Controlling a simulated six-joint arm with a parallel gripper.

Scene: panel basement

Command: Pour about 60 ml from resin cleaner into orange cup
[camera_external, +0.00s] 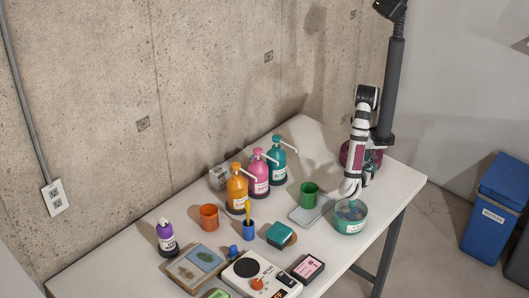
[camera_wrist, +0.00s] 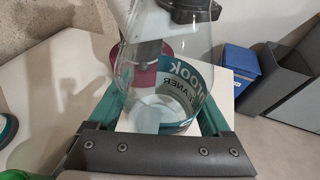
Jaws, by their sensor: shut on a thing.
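The resin cleaner (camera_external: 350,218) is a wide container with a teal label band, near the right front edge of the table. In the wrist view it is clear-walled, and "CLEANER" can be read on its label (camera_wrist: 184,88). My gripper (camera_external: 350,193) is shut on it, with a teal finger on each side. It looks about upright and at or very near the table top; whether it touches is hard to tell. The liquid level is not clear. The orange cup (camera_external: 209,217) stands upright left of centre, well away from my gripper. Its inside is mostly hidden.
A green cup (camera_external: 308,195) and a grey tray (camera_external: 305,214) stand just left of the cleaner. A teal box (camera_external: 280,235), a blue pot (camera_external: 249,230) and orange (camera_external: 237,190), pink (camera_external: 259,175) and teal (camera_external: 277,163) pump bottles lie between or behind. A purple bottle (camera_external: 166,237) is farther left.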

